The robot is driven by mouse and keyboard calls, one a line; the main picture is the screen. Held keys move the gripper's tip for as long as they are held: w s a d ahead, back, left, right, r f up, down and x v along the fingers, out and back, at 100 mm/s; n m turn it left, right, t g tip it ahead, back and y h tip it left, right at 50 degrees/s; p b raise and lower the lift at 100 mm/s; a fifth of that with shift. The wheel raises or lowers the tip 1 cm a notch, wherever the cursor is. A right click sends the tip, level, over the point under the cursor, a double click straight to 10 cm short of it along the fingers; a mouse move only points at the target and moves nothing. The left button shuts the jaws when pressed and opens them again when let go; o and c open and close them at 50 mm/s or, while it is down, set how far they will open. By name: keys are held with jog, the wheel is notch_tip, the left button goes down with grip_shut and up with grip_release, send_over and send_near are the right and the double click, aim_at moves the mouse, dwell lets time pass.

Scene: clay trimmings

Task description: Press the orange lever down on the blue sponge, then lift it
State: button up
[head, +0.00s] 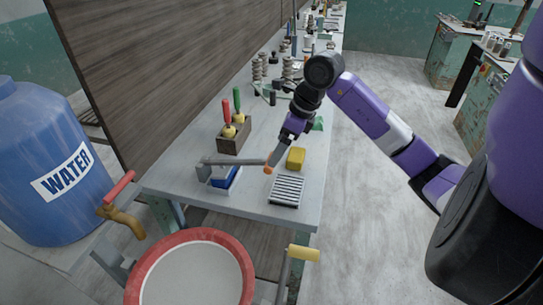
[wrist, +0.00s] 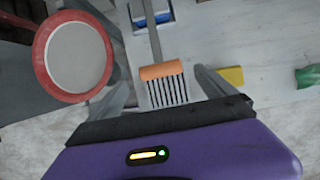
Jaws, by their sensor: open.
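The lever is a grey bar (head: 235,161) with an orange end (head: 268,170). It reaches out to the right over the blue sponge (head: 226,178), which sits in a small grey holder at the table's front left. The bar lies roughly level in the head view; whether it touches the sponge is hard to tell. In the wrist view the orange end (wrist: 161,71) shows between the fingers of my gripper (wrist: 163,86), and the blue sponge (wrist: 158,19) shows partly at the top. My gripper (head: 275,162) is open, its fingers apart on either side of the orange end.
A slatted grey rack (head: 287,190) and a yellow block (head: 296,158) lie right of the lever. A wooden box (head: 234,139) with red- and green-handled tools stands behind. A blue water barrel (head: 45,165) and a red-rimmed basin (head: 150,270) are at the left and front.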

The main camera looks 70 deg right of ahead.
jog(key=shift+p+x, duration=0.4)
jog(key=shift+x, duration=2.1)
